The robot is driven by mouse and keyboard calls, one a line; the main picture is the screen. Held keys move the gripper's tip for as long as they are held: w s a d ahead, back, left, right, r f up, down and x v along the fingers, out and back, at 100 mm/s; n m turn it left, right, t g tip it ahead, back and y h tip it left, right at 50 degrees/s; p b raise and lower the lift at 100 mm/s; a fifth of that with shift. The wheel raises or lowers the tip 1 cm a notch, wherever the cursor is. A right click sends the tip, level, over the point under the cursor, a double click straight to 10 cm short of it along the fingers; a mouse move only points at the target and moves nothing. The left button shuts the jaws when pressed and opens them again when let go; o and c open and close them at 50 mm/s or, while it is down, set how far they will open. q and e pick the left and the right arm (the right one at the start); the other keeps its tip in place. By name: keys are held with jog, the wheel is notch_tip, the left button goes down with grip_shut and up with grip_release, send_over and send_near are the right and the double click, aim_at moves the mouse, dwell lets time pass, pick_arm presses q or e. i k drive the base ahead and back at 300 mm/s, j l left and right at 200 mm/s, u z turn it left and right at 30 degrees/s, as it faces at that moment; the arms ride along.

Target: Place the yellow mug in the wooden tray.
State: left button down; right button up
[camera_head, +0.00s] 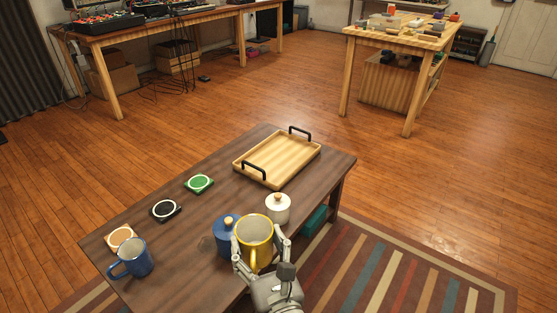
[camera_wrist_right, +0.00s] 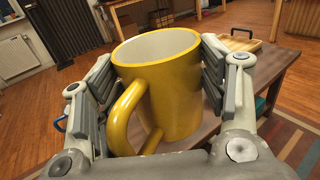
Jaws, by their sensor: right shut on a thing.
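The yellow mug (camera_head: 263,232) is upright between the fingers of my right gripper (camera_head: 262,256), which is shut on it. It also fills the middle of the right wrist view (camera_wrist_right: 175,95), its handle towards my wrist and a finger on each side. Whether its base touches the table is hidden. The wooden tray (camera_head: 258,172), pale with two black handles, lies empty at the far end of the dark table, beyond the mug. The tray's edge also shows in the right wrist view (camera_wrist_right: 240,44). My left gripper is not in view.
A blue lidded jar (camera_head: 223,235) and a white lidded jar (camera_head: 278,207) stand close to the mug. A blue mug (camera_head: 136,260) and orange, black and green coasters (camera_head: 199,183) lie along the table's left side. Bare table (camera_head: 215,208) lies between the coasters and jars.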

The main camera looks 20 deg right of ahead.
aim_at(276, 173)
jog(key=i+l+u, duration=0.2)
jog(key=l, duration=0.35)
jog(key=l+u, duration=0.15)
jog(key=l, duration=0.45)
jog(key=i+l+u, duration=0.2)
jog(key=l, duration=0.4)
jog(key=k, duration=0.1)
